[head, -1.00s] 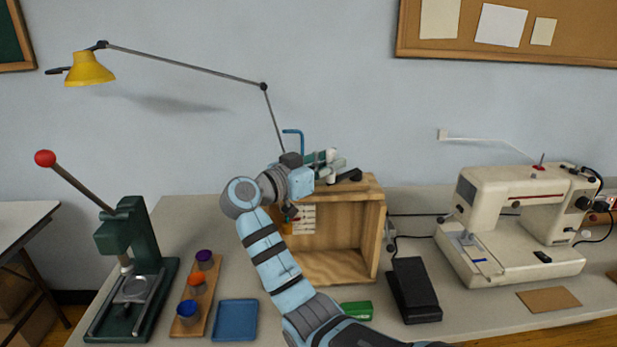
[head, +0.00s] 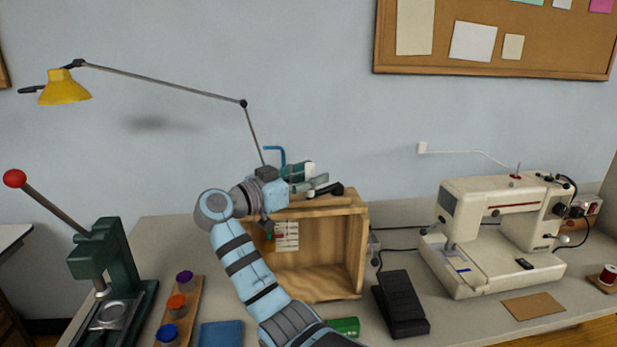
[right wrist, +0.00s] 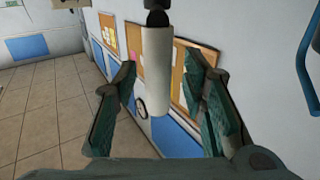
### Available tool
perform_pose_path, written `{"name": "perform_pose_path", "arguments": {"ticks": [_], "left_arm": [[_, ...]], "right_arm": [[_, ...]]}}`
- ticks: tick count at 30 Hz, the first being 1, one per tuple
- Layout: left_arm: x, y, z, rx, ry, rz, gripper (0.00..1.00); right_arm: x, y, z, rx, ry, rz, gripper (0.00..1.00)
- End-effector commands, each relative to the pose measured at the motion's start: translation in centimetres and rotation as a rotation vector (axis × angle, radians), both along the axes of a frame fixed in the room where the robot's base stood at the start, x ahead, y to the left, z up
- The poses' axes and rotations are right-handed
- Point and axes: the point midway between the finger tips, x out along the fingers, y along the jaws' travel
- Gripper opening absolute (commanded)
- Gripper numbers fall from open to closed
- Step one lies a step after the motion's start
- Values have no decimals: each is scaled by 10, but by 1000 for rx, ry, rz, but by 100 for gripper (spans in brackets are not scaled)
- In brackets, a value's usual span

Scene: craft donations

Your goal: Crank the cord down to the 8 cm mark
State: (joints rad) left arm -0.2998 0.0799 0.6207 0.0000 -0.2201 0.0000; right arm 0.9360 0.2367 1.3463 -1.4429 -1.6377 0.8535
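An open-fronted wooden box (head: 358,255) stands on the bench, with a white card with marks (head: 287,238) on its inner back, left side. No cord can be made out; my wrist covers that corner. My right gripper (head: 305,182) is above the box's top. In the right wrist view a white cylindrical crank handle (right wrist: 157,75) stands between its two fingers (right wrist: 163,108), with a gap on each side. The fingers are open. A dark crank part (head: 332,189) lies beside the gripper in the head view. My left gripper is not in view.
A blue bent rod (head: 275,150) rises behind the gripper. A black pedal (head: 402,303) and a sewing machine (head: 500,215) stand right of the box. A yellow lamp (head: 65,90) hangs over the left.

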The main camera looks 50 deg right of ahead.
Motion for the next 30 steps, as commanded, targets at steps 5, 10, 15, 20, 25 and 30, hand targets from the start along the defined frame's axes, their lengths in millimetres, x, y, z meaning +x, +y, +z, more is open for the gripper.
{"name": "perform_pose_path", "arguments": {"ticks": [5,10,15,20,25,30], "left_arm": [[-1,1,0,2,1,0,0],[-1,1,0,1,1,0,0],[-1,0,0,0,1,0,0],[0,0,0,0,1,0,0],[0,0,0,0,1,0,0],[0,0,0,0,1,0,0]], "right_arm": [[1,3,0,0,1,0,38],[7,33,-1,3,1,5,38],[15,81,-1,3,2,5,38],[19,112,0,1,1,2,38],[20,119,0,0,1,1,38],[20,119,0,0,1,1,38]]}}
